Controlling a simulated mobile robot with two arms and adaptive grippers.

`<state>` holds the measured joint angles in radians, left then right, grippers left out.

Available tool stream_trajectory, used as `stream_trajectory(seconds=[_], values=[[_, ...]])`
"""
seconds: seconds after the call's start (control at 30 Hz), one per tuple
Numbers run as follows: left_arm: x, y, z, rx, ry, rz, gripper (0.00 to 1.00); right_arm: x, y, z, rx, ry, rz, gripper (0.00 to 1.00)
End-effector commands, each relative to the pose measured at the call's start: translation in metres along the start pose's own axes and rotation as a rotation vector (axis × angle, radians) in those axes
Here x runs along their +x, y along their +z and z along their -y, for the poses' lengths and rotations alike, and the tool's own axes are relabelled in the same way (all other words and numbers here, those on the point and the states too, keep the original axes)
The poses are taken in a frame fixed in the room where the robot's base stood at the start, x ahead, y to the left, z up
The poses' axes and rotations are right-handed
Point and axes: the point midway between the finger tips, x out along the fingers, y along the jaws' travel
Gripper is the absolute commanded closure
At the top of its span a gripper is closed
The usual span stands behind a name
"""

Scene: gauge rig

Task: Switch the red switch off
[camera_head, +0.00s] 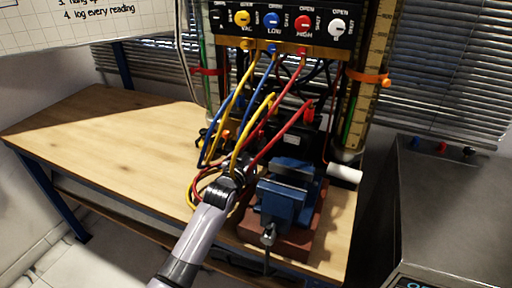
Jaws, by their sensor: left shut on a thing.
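No part is plainly a red switch. A red round knob (303,22) marked HIGH sits on the black valve panel (285,36) at the top. A small red part (309,111) shows lower down at the upper end of a red hose. My left gripper (240,165) is low among the hoses, left of the blue vise and well below the panel. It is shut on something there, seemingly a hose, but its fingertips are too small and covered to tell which. My right gripper is not in view.
Yellow, blue and red hoses (283,82) hang from the panel and loop around my gripper. A blue vise (287,195) stands on a red-brown block. The wooden bench (100,135) is clear at left. A grey cabinet (450,200) stands at right.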

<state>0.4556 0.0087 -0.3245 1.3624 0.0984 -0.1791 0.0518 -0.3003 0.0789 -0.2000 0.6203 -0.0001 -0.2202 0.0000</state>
Motion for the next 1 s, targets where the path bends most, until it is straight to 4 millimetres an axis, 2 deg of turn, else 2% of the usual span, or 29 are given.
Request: stream_trajectory(seconds=[0.13,0.17,0.43,0.77,0.87,1.0], values=[[0.0,-0.001,0.0,0.0,0.0,0.0,1.0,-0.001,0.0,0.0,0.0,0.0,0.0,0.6],[0.0,-0.001,0.0,0.0,0.0,0.0,0.8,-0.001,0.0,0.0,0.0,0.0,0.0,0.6],[0.0,0.0,0.0,0.0,0.0,0.001,0.62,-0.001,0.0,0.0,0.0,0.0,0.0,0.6],[-0.001,0.0,0.0,0.0,0.0,0.001,0.62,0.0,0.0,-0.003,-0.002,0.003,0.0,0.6],[-0.007,0.001,0.0,-0.001,0.0,0.002,0.62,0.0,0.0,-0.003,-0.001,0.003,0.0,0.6],[-0.027,0.001,0.0,0.0,0.0,0.002,0.62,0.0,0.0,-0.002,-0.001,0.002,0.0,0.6]])
